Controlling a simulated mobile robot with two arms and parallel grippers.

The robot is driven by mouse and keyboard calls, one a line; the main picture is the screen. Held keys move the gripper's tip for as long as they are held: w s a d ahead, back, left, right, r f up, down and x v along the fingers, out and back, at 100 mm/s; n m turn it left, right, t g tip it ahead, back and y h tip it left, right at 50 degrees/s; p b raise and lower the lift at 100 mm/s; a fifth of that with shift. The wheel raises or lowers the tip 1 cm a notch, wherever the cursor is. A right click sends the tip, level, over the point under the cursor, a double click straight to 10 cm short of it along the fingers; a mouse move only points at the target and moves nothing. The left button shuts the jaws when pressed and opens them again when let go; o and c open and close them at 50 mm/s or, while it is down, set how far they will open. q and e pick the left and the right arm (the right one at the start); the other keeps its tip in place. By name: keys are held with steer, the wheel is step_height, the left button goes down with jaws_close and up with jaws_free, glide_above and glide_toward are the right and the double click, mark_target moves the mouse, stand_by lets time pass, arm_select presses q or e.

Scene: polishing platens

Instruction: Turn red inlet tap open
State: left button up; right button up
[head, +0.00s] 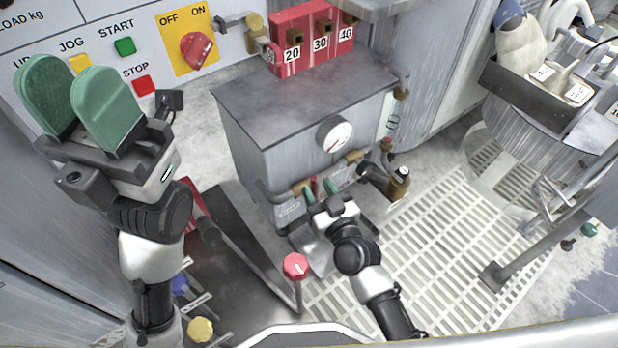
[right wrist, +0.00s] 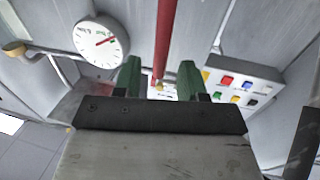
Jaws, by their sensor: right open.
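The red tap handle (head: 314,185) shows as a small red piece at the front of the grey cabinet, by brass pipe fittings. In the right wrist view a long red bar (right wrist: 165,38), apparently this handle, runs down between my fingers. My right gripper (head: 320,190) is open at the handle, with one green finger on each side. In the right wrist view the gripper (right wrist: 160,80) shows gaps between the bar and both fingers. The handle's pivot is hidden. My left gripper (head: 78,98) is open and empty, raised at the left.
A round gauge (head: 334,134) sits just above the tap on the grey cabinet (head: 300,100). A red-knobbed lever (head: 295,265) stands below left of my right gripper. A brass-and-black fitting (head: 399,183) is close on its right. Open floor grating (head: 440,240) lies further right.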

mark_target(315, 185)
steer(key=shift+b+x, duration=0.6)
steer(key=shift+x, duration=1.7)
jaws_close()
